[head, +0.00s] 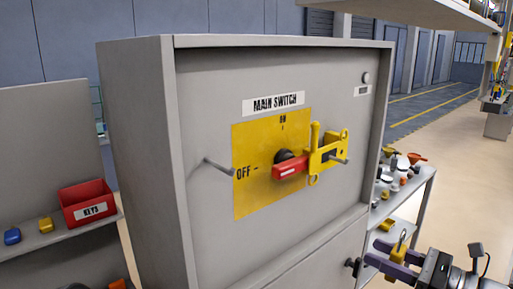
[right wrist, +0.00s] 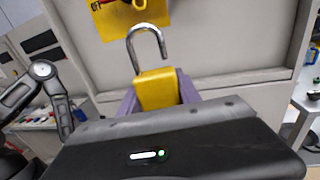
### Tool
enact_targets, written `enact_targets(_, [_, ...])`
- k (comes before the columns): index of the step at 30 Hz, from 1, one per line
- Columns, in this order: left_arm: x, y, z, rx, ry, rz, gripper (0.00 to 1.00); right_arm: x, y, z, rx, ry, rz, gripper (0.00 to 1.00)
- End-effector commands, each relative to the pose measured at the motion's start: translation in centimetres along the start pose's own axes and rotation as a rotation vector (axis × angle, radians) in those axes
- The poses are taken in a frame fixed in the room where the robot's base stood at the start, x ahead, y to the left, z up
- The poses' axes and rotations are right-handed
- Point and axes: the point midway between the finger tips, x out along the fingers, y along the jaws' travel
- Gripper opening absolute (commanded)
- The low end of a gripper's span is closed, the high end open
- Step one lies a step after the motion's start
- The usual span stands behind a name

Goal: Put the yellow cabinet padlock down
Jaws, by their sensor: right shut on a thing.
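The yellow cabinet padlock (head: 399,251) is in my right gripper (head: 384,254), at the lower right of the head view. The gripper's purple fingers are shut on the padlock's body. In the right wrist view the yellow body (right wrist: 157,90) sits between the fingers, with the silver shackle (right wrist: 147,35) pointing up. The shackle is open, its right leg ending above the body. The padlock is held in the air in front of the grey cabinet (head: 140,150), apart from the cabinet's switch panel. My left gripper is in neither view.
The cabinet front has a red switch handle (head: 290,169) and a yellow hasp (head: 327,153). A cart (head: 424,190) with several small items stands right of the cabinet. A red KEYS bin (head: 86,205), a yellow item (head: 45,225) and a blue item (head: 12,236) are on the left shelf.

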Motion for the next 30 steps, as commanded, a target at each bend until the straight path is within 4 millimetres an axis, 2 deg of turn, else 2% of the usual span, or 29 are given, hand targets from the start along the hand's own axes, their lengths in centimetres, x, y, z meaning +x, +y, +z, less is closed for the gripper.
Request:
enact_targets(1, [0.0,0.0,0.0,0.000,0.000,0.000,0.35,0.8,0.0,-2.4,0.014,0.001,0.023,0.00])
enact_targets(8, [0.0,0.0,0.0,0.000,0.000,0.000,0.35,3.8,1.9,-12.0,0.013,-0.004,0.130,0.00])
enact_targets(12, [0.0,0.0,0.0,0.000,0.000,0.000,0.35,5.0,4.2,-17.6,0.012,-0.006,0.172,0.00])
enact_targets(15, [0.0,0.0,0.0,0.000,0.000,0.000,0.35,5.5,6.0,-20.7,0.011,-0.006,0.175,0.00])
enact_targets(18, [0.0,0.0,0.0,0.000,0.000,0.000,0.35,5.4,6.8,-22.3,0.004,-0.004,0.153,0.00])
enact_targets(22, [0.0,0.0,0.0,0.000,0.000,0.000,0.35,4.5,6.5,-23.6,0.000,-0.001,0.115,0.00])
enact_targets(30, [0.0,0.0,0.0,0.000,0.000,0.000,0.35,3.9,6.1,-23.9,-0.003,0.000,0.098,0.00])
